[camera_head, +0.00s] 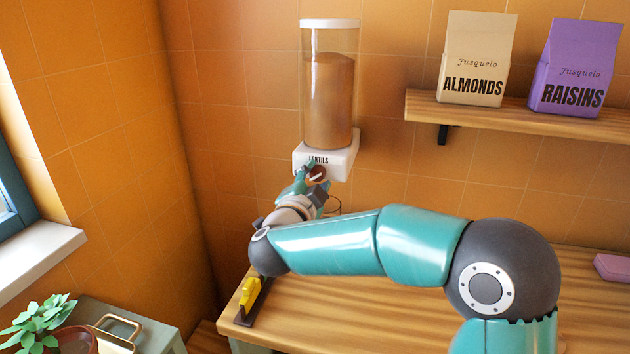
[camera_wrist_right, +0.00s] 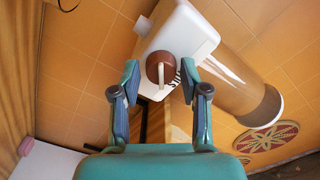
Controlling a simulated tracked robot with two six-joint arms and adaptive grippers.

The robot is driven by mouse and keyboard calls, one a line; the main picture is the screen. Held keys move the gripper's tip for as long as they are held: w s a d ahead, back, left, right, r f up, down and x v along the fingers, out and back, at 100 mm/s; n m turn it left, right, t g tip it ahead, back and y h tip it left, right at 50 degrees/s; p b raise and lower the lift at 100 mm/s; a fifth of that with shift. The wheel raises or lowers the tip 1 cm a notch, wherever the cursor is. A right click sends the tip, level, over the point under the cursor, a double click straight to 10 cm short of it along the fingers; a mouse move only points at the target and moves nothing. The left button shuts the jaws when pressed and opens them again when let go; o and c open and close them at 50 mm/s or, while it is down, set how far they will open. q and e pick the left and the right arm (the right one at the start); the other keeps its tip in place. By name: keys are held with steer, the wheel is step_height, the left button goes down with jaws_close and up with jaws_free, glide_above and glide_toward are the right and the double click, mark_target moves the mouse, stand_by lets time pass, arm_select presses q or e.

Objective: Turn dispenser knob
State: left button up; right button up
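The lentil dispenser has a clear cylinder (camera_head: 330,95) filled with brown lentils and a white base (camera_head: 343,161) labelled LENTILS, fixed to the tiled wall. Its round brown knob (camera_head: 317,173) with a pale grip bar is on the front of the base. In the right wrist view the knob (camera_wrist_right: 155,66) lies between the fingertips, with a gap on each side. My right gripper (camera_wrist_right: 160,80) is open and empty; in the head view the right gripper (camera_head: 306,178) is just in front of the base, partly covering the knob. My left gripper is not in view.
A wooden counter (camera_head: 330,315) lies below the dispenser, with a small yellow object (camera_head: 250,293) near its left end. A wall shelf (camera_head: 540,123) at right holds an ALMONDS bag (camera_head: 474,60) and a RAISINS bag (camera_head: 573,68). A plant (camera_head: 38,325) stands lower left.

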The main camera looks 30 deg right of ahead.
steer(key=shift+o, duration=0.5)
steer(key=v, duration=1.2)
steer(key=shift+f, duration=0.1)
stand_by(1.6)
